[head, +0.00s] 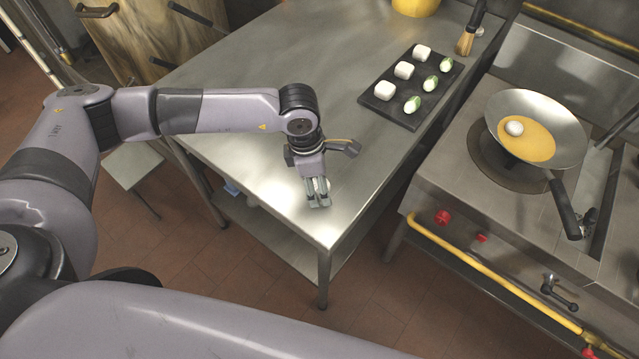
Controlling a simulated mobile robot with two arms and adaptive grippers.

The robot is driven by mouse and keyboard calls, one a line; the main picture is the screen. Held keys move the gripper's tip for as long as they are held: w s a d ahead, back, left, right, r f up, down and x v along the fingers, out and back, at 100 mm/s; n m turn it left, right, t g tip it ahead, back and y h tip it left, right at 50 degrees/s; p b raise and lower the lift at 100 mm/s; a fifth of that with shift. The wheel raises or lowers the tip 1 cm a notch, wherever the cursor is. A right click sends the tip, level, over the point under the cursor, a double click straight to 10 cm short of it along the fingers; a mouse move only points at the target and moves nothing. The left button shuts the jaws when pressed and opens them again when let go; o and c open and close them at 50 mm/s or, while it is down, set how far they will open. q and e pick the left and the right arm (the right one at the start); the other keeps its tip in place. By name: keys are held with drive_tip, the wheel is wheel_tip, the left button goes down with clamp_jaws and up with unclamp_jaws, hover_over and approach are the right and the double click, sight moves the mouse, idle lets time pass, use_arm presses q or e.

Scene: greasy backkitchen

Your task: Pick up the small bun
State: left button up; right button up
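A dark tray (388,106) lies on the steel table and holds several small pieces. Three are plain white, bun-like blocks: a near one (384,91), a middle one (404,70) and a far one (421,52). Three are white and green pieces, one of them at the near end (412,104). A small round white bun-like ball (514,128) sits in the wok. My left gripper (319,203) points down over the table's near corner, apart from the tray and wok. My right gripper is out of view.
The steel table (262,75) is mostly bare left of the tray. The wok (562,135) with yellow liquid stands on the stove at right, its handle toward the front. A brush (467,42) and a yellow container (415,6) are at the back. A yellow rail (490,275) runs along the stove front.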

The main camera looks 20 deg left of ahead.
use_arm(q)
drive_tip(key=c, duration=0.9)
drive_tip(key=shift+o, duration=0.2)
drive_tip(key=shift+r, duration=0.1)
